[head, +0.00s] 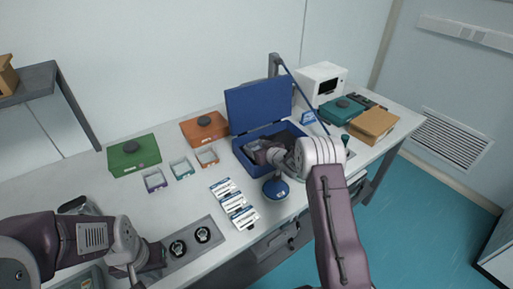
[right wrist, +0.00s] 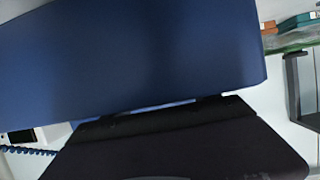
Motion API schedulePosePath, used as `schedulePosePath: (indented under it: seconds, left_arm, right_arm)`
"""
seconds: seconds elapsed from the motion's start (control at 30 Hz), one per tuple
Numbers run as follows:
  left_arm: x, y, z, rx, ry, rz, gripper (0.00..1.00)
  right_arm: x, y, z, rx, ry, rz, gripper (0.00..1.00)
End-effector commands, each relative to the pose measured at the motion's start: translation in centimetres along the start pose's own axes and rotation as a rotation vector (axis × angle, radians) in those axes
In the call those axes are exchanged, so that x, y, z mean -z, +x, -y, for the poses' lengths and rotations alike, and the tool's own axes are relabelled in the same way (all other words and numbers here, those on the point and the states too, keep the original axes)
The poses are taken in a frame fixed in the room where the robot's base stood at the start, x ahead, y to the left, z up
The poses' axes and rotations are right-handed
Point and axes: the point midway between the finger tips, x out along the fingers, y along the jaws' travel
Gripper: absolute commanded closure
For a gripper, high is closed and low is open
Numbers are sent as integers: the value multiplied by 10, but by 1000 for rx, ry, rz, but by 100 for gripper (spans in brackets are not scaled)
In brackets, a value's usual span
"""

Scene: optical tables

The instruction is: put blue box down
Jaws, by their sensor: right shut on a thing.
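The blue box (head: 242,148) stands at the back middle of the white table with its lid (head: 258,104) raised and its dark inside showing. In the right wrist view the lid (right wrist: 130,60) fills the top, with the dark inside (right wrist: 180,145) below. My right gripper (head: 258,153) reaches over the box's front and is shut on the box; its fingertips are partly hidden in the head view and out of the right wrist view. I cannot tell whether the box is clear of the table. My left gripper (head: 150,262) is low at the left; its fingers are unclear.
A green box (head: 135,155) and an orange box (head: 203,130) stand left of the blue box, with small trays (head: 181,169) before them. White-and-blue packets (head: 233,204) and a round blue disc (head: 275,190) lie in front. A teal box (head: 341,110) and tan box (head: 374,125) stand right.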

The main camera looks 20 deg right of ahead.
Motion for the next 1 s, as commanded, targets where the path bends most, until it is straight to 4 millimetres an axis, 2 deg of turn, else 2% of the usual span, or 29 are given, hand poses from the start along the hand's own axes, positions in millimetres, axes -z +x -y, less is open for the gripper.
schedulePosePath:
  seconds: [0.27,0.3,0.73,0.87,1.0]
  left_arm:
    - [0,4,0,0,0,0,100]
    - [0,2,0,0,0,0,100]
    - [0,0,0,0,0,0,100]
    - [0,1,0,0,0,0,100]
    - [0,2,0,0,0,0,100]
  right_arm:
    - [-3,1,0,0,0,-2,73]
    - [-2,1,0,0,0,-1,23]
    - [2,-5,0,-1,1,0,22]
    - [2,-24,-1,-2,1,-1,22]
    - [2,-52,-2,-3,1,-1,22]
